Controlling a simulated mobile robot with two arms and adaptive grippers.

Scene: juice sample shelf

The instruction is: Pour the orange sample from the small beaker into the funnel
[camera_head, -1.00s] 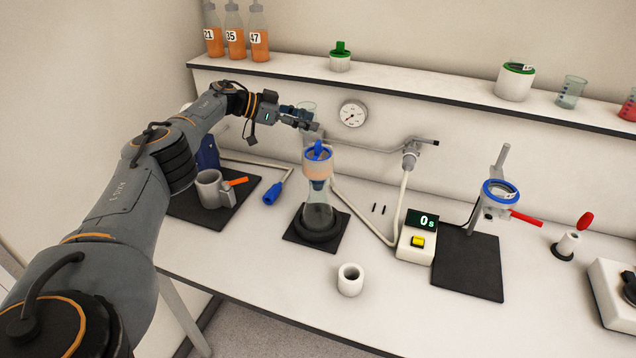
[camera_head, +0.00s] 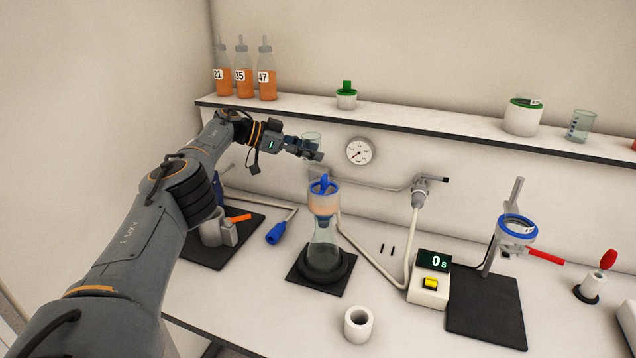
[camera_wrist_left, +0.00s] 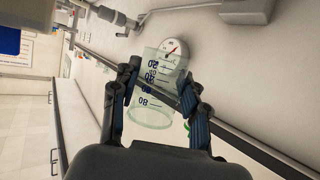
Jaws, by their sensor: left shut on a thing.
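My left gripper (camera_head: 314,152) is shut on a small clear beaker (camera_head: 311,138). The beaker also shows in the left wrist view (camera_wrist_left: 156,100), between the two fingers (camera_wrist_left: 160,92), with blue graduation marks. It looks clear there, and I see no orange liquid in it. The beaker is above and slightly left of the funnel (camera_head: 324,207) in the head view, apart from it. The funnel has a blue rim, a blue piece on top and an orange tint in its body. It sits on a glass flask (camera_head: 323,242) in a dark ring. My right gripper is not in view.
A bent metal pipe with a tap (camera_head: 421,192) runs behind the funnel. A pressure gauge (camera_head: 359,151) is on the wall. A timer box (camera_head: 429,289), a white cup (camera_head: 358,323) and a ring stand (camera_head: 500,230) stand to the right. Numbered orange bottles (camera_head: 244,77) stand on the shelf.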

